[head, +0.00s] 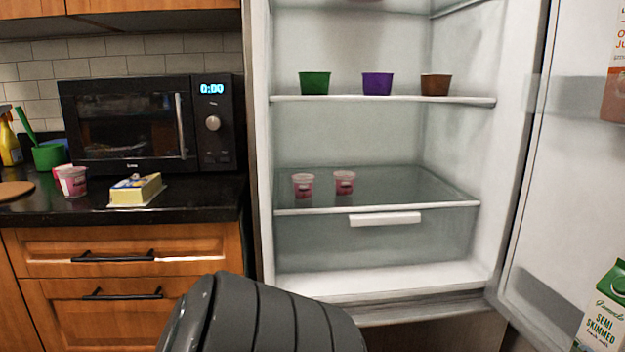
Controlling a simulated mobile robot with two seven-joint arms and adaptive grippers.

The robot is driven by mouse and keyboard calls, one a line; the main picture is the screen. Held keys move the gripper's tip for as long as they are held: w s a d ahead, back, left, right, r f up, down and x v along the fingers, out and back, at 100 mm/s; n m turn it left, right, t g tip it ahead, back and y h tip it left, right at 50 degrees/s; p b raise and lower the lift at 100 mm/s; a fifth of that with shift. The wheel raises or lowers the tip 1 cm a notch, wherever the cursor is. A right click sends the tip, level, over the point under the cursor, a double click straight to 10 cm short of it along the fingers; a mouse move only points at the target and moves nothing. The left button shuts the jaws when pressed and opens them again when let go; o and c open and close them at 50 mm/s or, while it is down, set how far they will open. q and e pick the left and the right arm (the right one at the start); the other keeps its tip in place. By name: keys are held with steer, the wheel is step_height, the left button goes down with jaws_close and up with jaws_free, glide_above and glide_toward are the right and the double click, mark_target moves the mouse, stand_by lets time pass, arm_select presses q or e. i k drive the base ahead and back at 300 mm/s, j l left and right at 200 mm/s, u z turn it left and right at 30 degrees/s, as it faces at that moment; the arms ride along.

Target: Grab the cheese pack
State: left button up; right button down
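The cheese pack (137,191) is a pale yellow wedge-like pack with a printed top. It lies on the black counter in front of the microwave, near the counter's right end. A dark grey, ribbed part of my own body rises at the bottom middle of the head view, apart from the pack. Neither of my grippers shows in this view.
The fridge (380,286) stands open at the right, its door swung right. Its shelves hold green (315,83), purple (377,84) and brown (435,85) tubs and two pink cups (344,183). Pink cups (72,182) stand left of the pack. The microwave (130,125) is behind.

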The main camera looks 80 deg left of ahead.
mark_target(138, 189)
steer(key=i+u, duration=0.15)
steer(key=u, duration=0.2)
steer(key=i+u, duration=0.15)
steer(key=u, duration=0.2)
steer(key=i+l+u, duration=0.1)
steer(key=u, duration=0.3)
